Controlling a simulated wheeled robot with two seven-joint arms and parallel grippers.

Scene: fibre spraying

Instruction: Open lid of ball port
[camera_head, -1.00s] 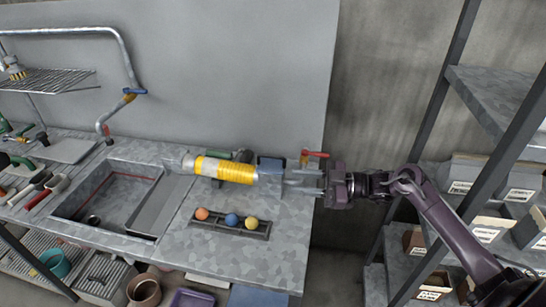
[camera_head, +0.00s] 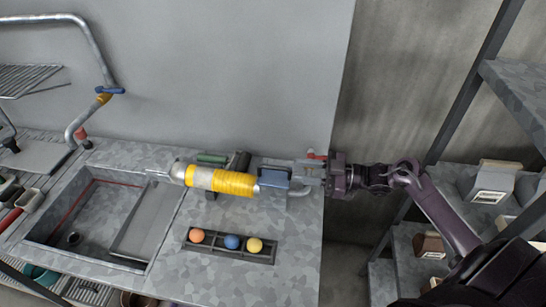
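The spraying device lies along the back of the grey worktop, with a yellow banded cylinder (camera_head: 222,181) and a metal nozzle end at the left. A dark blue-grey box-like part (camera_head: 274,177), which looks like the ball port's lid, sits at the cylinder's right end. My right gripper (camera_head: 301,172) reaches in from the right, with its grey fingers pointing left close beside this part. I cannot tell whether they touch it or how far apart they are. My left gripper is not in view.
A sink (camera_head: 82,223) is set in the worktop (camera_head: 205,278) at left, below a pipe tap with a blue handle (camera_head: 110,90). A red-handled valve (camera_head: 316,156) stands behind my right gripper. Shelves with boxes (camera_head: 493,177) stand at right.

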